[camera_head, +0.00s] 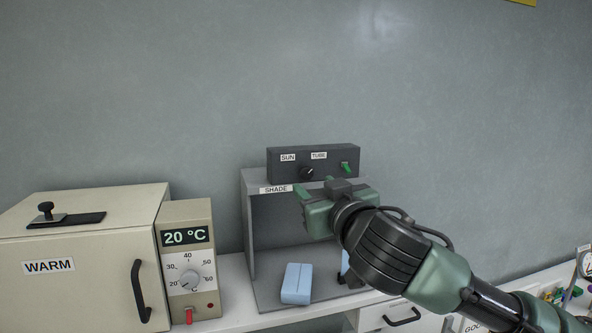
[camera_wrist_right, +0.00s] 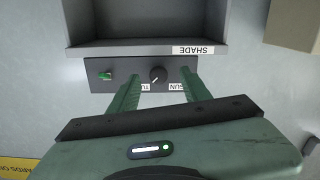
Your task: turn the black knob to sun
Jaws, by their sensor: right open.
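The black knob (camera_head: 307,173) is on the front of a dark control box (camera_head: 325,154), between the SUN label (camera_head: 288,157) and the TUBE label (camera_head: 319,155). In the wrist view, which is upside down, the knob (camera_wrist_right: 158,75) shows a light mark that seems to lean toward the TUBE side. My right gripper (camera_head: 316,186) is open and empty just in front of and below the box. In the wrist view its green fingers (camera_wrist_right: 160,80) lie on either side of the knob, apart from it. My left gripper is not in view.
The box sits on a grey SHADE cabinet (camera_head: 247,220) with a light blue block (camera_head: 297,283) in it. A green switch (camera_head: 345,167) is right of the knob. A WARM oven (camera_head: 90,230) and a 20 °C dial panel (camera_head: 188,215) stand left.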

